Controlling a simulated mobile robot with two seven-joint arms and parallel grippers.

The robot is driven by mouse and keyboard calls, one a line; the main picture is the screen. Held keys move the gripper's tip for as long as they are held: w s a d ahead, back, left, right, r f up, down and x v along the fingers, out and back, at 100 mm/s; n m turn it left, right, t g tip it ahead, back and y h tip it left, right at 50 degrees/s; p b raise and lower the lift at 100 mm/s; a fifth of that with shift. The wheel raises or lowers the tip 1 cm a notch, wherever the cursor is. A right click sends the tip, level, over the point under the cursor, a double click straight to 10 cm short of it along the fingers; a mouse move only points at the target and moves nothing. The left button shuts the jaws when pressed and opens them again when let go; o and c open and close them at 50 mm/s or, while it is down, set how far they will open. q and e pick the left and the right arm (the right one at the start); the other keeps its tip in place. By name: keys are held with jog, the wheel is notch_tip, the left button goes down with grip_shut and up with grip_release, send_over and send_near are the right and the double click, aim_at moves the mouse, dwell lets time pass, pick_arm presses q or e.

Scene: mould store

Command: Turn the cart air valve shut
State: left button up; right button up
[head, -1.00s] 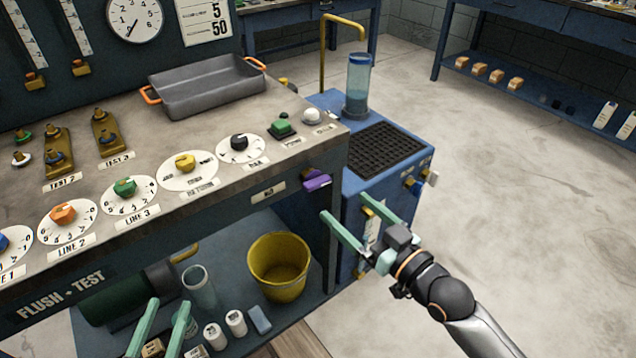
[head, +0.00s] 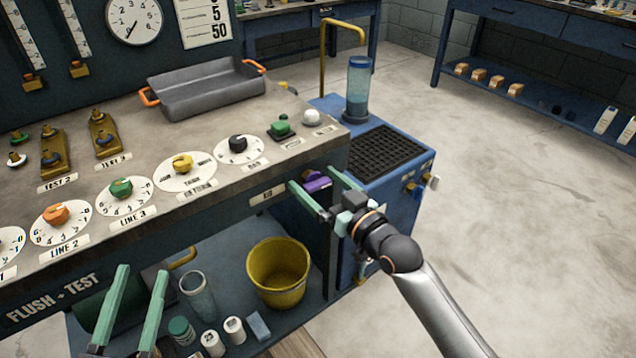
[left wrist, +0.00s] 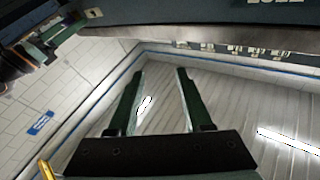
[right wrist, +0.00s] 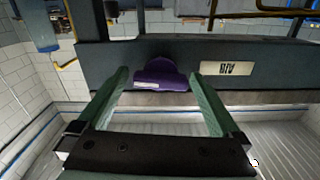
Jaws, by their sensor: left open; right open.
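A purple valve handle (head: 318,184) sticks out of the bench's front edge near its right end. It also shows in the right wrist view (right wrist: 160,76), beside a cream label (right wrist: 226,69) that reads AIR upside down. My right gripper (head: 311,177) is open, with one finger on either side of the purple handle. My left gripper (head: 142,270) is open and empty, low in front of the bench.
The blue cart (head: 395,205) with a black grate stands right of the bench, with small knobs on its side. A yellow bucket (head: 278,290) sits on the lower shelf. Dials line the bench top (head: 105,180). The floor (head: 510,200) at right is clear.

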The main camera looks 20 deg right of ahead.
jog(key=shift+c, duration=0.2)
jog(key=c, duration=1.3)
jog(key=shift+o, duration=0.2)
jog(key=shift+n+p, duration=0.65)
jog(key=shift+n, duration=0.05)
pick_arm(q)
notch_tip(320, 180, down, 8)
jog(key=n+g+y, duration=0.1)
jog(key=g+y, duration=0.1)
jog(key=g, duration=0.1)
jog(key=shift+w+a+r+n, duration=0.15)
jog(key=shift+w+a+n, duration=0.1)
jog(key=shift+w+n, duration=0.15)
pick_arm(e)
jog(key=o, duration=1.3)
pick_arm(q)
jog(key=shift+r, duration=0.1)
